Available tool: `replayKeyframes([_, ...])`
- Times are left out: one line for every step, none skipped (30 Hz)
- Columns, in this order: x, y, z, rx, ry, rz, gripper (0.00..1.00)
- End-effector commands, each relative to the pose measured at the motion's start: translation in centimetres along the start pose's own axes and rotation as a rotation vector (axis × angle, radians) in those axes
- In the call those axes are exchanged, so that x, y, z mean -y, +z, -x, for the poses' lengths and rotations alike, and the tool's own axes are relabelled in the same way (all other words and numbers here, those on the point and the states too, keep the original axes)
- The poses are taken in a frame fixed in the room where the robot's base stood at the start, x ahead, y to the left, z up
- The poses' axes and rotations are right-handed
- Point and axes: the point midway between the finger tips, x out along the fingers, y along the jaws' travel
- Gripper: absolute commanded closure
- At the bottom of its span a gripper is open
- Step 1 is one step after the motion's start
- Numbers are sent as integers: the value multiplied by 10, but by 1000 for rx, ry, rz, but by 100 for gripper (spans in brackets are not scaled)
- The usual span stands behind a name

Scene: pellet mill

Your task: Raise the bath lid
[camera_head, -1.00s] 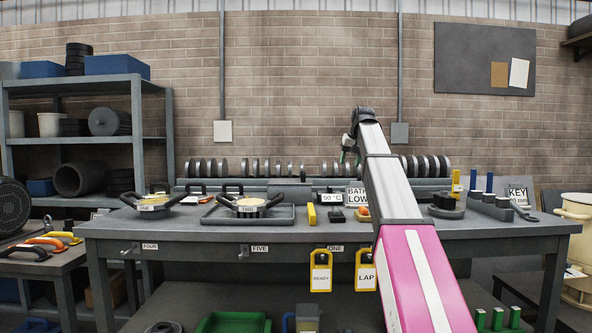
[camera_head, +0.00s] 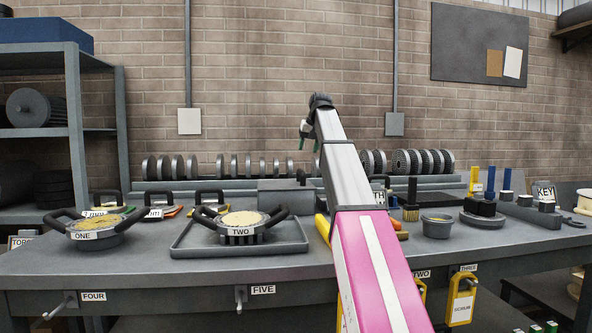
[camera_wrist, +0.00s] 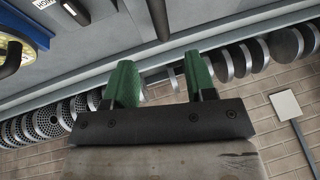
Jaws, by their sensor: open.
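A low grey box (camera_head: 287,197) with a small dark knob (camera_head: 301,177) stands at the back of the bench, just left of my arm. It may be the bath with its lid, but my arm hides its right side and I cannot make out a lid edge. My gripper (camera_head: 305,133) is raised above the back of the bench, apart from the box. In the wrist view the green fingertips (camera_wrist: 160,80) stand apart, with nothing held between them.
Dies ONE (camera_head: 96,230) and TWO (camera_head: 241,225) have dark handles; TWO sits in a grey tray (camera_head: 285,243). A row of discs (camera_head: 235,166) lines the back wall.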

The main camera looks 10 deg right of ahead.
Motion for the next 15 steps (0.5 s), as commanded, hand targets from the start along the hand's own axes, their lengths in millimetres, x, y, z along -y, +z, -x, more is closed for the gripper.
replayKeyframes([0, 1, -4, 1, 0, 0, 49])
replayKeyframes([0, 1, -7, 2, 0, 0, 49])
replayKeyframes([0, 1, -12, 2, 0, 0, 49])
replayKeyframes([0, 1, -16, 2, 0, 0, 49])
replayKeyframes([0, 1, -21, 2, 0, 0, 49])
replayKeyframes([0, 1, -28, 1, 0, 0, 49])
replayKeyframes([0, 1, -33, 2, 0, 0, 49])
replayKeyframes([0, 1, -38, 2, 0, 0, 49])
replayKeyframes([0, 1, -46, 3, 0, 0, 49])
replayKeyframes([0, 1, -52, 2, 0, 0, 49])
replayKeyframes([0, 1, -57, 2, 0, 1, 49])
replayKeyframes([0, 1, -64, 2, 0, 1, 49])
replayKeyframes([0, 1, -69, 2, 0, 1, 49])
replayKeyframes([0, 1, -74, 2, 0, 0, 49])
replayKeyframes([0, 1, -80, 2, 0, 0, 49])
